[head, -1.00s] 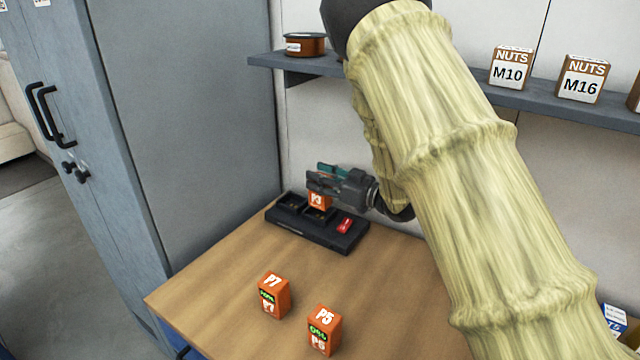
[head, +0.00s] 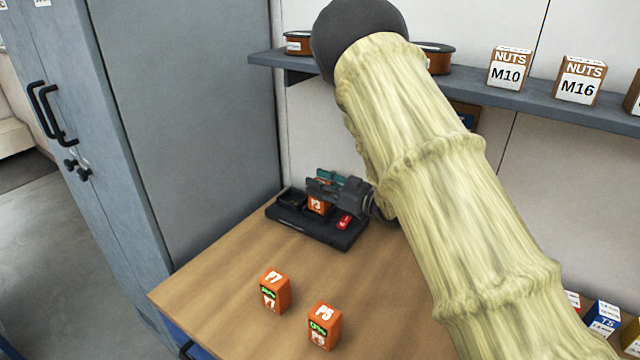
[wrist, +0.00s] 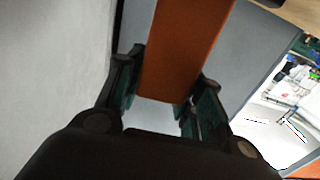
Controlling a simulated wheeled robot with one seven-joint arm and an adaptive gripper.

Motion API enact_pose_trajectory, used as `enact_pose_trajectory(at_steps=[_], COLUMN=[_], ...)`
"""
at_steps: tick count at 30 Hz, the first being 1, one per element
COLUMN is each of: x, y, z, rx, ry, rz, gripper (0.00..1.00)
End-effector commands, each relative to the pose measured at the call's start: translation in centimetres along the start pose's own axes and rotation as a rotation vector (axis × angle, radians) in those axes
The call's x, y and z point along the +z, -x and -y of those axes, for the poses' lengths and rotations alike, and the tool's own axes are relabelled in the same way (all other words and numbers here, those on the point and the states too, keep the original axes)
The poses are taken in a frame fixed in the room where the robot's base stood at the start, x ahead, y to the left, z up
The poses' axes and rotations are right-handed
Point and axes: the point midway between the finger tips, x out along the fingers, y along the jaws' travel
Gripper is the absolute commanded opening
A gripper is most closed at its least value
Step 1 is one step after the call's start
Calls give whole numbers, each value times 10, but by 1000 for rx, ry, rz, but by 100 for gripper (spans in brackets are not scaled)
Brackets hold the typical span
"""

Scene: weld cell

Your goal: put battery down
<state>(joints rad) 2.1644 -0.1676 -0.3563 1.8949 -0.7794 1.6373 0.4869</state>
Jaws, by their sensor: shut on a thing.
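My gripper (head: 322,187) is shut on an orange battery marked P3 (head: 316,205), at the black charging tray (head: 325,234) at the back of the workbench. The battery is upright, over or in the tray's middle bay; I cannot tell whether it rests on the bottom. In the wrist view the orange battery (wrist: 184,50) sits between the two fingers. The tray's left bay (head: 292,197) looks empty. A red piece (head: 345,221) is at its right. Two more orange batteries, P7 (head: 275,291) and P5 (head: 323,325), stand apart on the bench.
A grey cabinet (head: 190,120) stands close at the left of the bench. A shelf (head: 470,88) with nut boxes (head: 510,68) and spools (head: 299,43) runs along the wall above. The bench (head: 215,280) is clear left of P7. My arm covers the right side.

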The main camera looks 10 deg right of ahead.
Motion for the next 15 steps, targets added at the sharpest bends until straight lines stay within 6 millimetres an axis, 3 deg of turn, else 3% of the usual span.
enact_pose_trajectory(at_steps=[15], x=[11], y=[0], z=[0], rx=[0], ry=[0], rz=[-1], gripper=[0])
